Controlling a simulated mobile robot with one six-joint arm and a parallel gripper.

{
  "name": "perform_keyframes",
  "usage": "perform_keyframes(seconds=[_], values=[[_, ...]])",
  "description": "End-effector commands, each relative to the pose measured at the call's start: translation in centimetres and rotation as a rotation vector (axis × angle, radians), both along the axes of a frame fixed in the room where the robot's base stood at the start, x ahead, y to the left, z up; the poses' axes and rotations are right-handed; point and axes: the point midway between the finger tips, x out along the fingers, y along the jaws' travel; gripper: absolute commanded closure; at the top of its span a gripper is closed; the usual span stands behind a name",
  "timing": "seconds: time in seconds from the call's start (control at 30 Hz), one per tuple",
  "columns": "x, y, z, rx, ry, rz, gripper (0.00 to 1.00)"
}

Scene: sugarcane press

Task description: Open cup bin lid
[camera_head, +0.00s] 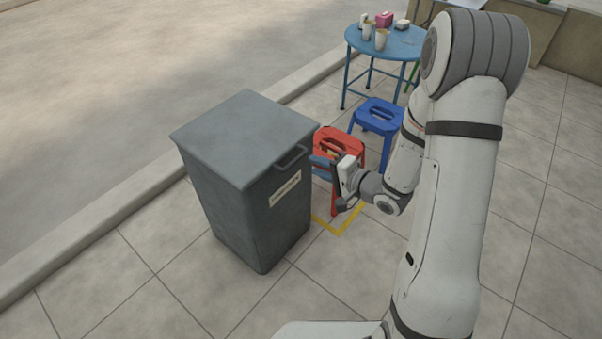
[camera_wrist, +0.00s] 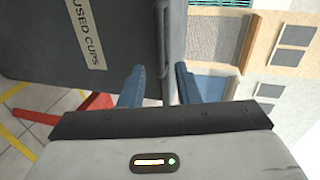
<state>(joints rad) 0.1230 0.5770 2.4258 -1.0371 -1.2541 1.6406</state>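The grey cup bin (camera_head: 248,215) stands upright on the tiles in the head view, its flat lid (camera_head: 245,135) closed. A bar handle (camera_head: 290,158) sits at the lid's front edge, above a pale label (camera_head: 285,188). In the wrist view the label (camera_wrist: 88,35) reads "USED CUPS", and the handle (camera_wrist: 164,40) shows beyond my fingers. My gripper (camera_head: 318,167) is just right of the handle. Its two blue fingers are apart with nothing between them, lined up on either side of the handle (camera_wrist: 159,86). Contact with the handle cannot be told.
A red stool (camera_head: 340,143) stands close behind my gripper, with a blue stool (camera_head: 378,117) beyond it. A round blue table (camera_head: 398,45) with cups is further back. Yellow floor tape (camera_head: 340,228) lies beside the bin. The tiles in front are clear.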

Motion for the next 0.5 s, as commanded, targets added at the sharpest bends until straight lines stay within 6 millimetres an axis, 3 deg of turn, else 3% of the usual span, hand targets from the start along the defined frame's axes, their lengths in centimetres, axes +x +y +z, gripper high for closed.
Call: perform_keyframes(seconds=[0.17, 0.5], values=[[0.2, 1.2, -1.0, 0.061, 0.018, 0.021, 0.7], [3.3, 5.3, -2.0, 0.059, 0.015, 0.02, 0.7]])
